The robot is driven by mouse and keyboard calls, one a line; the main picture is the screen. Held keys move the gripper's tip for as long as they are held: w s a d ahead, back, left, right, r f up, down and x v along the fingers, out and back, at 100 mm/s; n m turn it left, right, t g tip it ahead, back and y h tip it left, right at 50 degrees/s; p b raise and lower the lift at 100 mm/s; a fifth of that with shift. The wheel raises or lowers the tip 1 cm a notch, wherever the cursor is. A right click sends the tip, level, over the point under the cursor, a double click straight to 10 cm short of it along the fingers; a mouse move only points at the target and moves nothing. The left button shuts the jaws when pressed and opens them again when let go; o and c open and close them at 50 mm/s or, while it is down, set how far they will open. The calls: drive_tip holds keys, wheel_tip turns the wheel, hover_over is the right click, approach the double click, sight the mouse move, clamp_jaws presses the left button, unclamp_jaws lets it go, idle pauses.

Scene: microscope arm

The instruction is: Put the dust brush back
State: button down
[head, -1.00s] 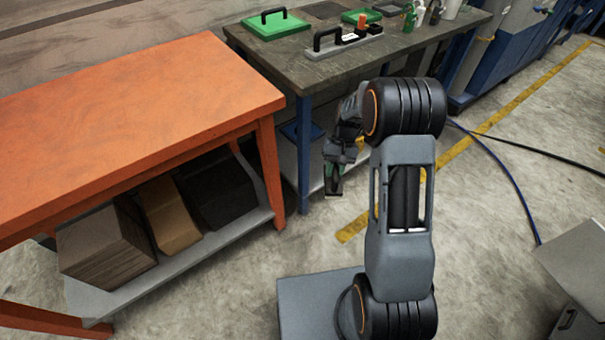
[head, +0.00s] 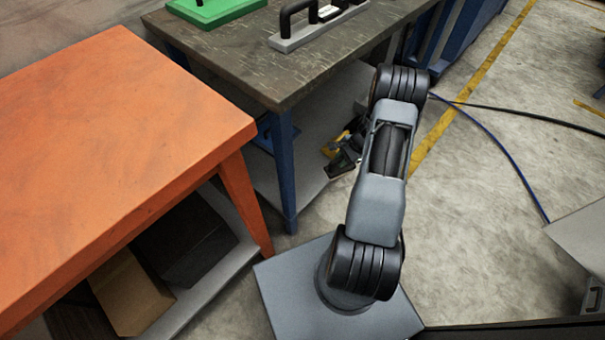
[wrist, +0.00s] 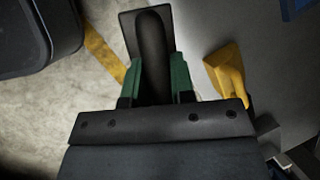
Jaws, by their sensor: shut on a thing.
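My gripper (wrist: 154,80) is shut on the dust brush, its green fingertips on either side of a black rounded handle (wrist: 152,50). The brush's dark flat part (wrist: 129,24) shows beyond the handle; any bristles are hidden. In the head view my gripper (head: 346,160) is small and dark, beside the edge of the workbench's lower shelf, below the bench top. The held brush is hard to make out there.
The dark workbench (head: 235,65) has a blue leg (head: 284,170) and a grey lower shelf (head: 310,110). A yellow thing (wrist: 226,72) lies right of my gripper. An orange table (head: 110,150) stands left, with boxes beneath. A green lid (head: 215,10) lies on the bench.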

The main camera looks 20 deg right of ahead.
drive_tip(key=shift+w+a+f+b, duration=1.25)
drive_tip(key=shift+a+f, duration=0.5)
drive_tip(key=shift+f, duration=0.4)
drive_tip(key=shift+w+a+f+b, duration=1)
drive_tip(key=shift+w+a+f, duration=0.55)
drive_tip(key=shift+f, duration=0.6)
drive_tip(key=shift+w+a+f+b, duration=1.2)
drive_tip(key=shift+a+f, duration=0.7)
drive_tip(key=shift+f, duration=0.25)
drive_tip(key=shift+f, duration=0.1)
drive_tip(key=shift+f, duration=0.15)
drive_tip(key=c, duration=1)
unclamp_jaws()
drive_tip(key=shift+r, duration=0.35)
drive_tip(key=p+v, duration=0.5)
drive_tip(key=v, duration=0.6)
drive_tip(key=shift+d+r, duration=0.15)
drive_tip(key=shift+r, duration=0.2)
